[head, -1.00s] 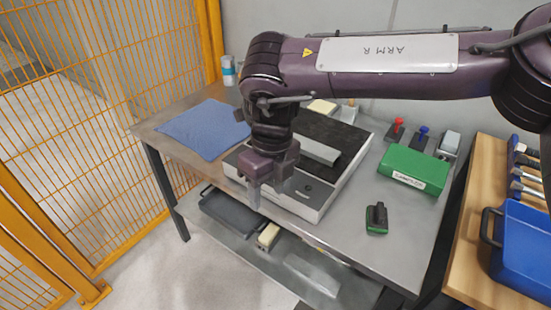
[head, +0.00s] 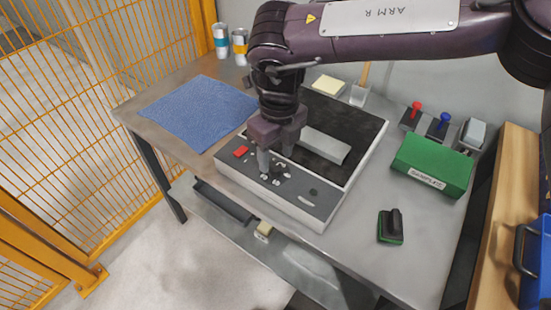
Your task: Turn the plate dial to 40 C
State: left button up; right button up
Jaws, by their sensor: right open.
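The hot plate (head: 338,208) is a pale box with a black top on the metal table. A grey bar (head: 322,146) lies on its black top. Its dark front panel has a red button (head: 240,151) at left and a small dial area with white marks (head: 276,177) near the middle. My right gripper (head: 276,161) points down over this area, its fingers apart and empty. The fingers partly hide the dial, so its setting cannot be read. I cannot tell whether a finger touches it. My left gripper is not in view.
A blue cloth (head: 198,112) lies left of the plate. A green box (head: 433,165) and a dark green-edged block (head: 390,226) are to the right. Red (head: 414,113) and blue-handled (head: 440,125) items stand behind. Two cans (head: 221,40) stand at back left. The table's front right is fairly clear.

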aim_at(275, 170)
jog(key=shift+f, duration=1.45)
jog(key=shift+w, duration=0.1)
jog(key=c, duration=1)
jog(key=shift+m, duration=0.3)
